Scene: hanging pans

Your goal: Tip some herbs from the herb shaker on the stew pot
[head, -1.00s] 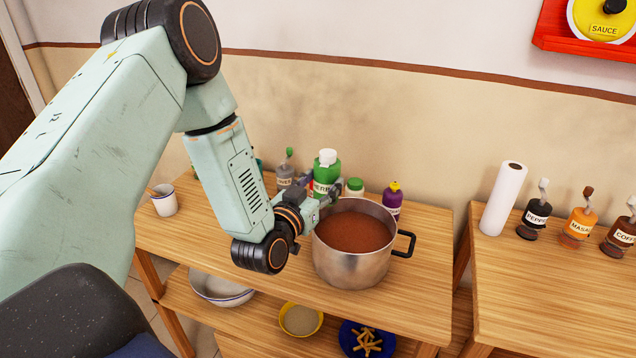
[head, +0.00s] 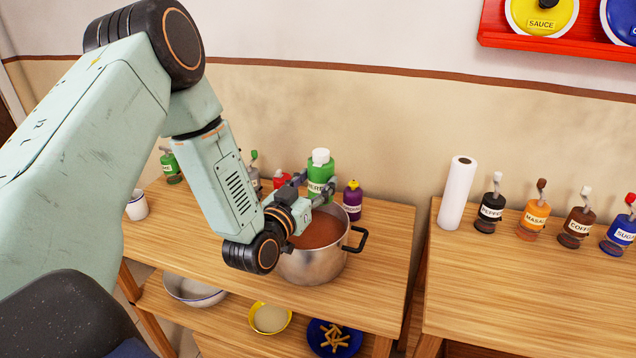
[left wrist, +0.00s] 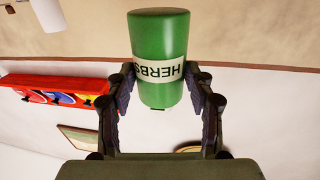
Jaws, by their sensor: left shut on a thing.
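The green herb shaker (head: 320,170) has a white cap and a HERBS label. My left gripper (head: 318,188) is shut on it and holds it upright, just behind and above the stew pot. The left wrist view shows the shaker (left wrist: 160,45) between both fingers (left wrist: 160,95), upside down in that picture. The steel stew pot (head: 312,265) holds reddish-brown stew and stands on the wooden table; my left wrist hides part of its left side. My right gripper is not in view.
A purple bottle (head: 352,200) stands right behind the pot, and a red-topped one (head: 281,179) to its left. A white cup (head: 137,205) is at the left. Bowls (head: 270,318) sit on the shelf below. A second table (head: 530,290) holds a paper roll (head: 457,192) and several shakers.

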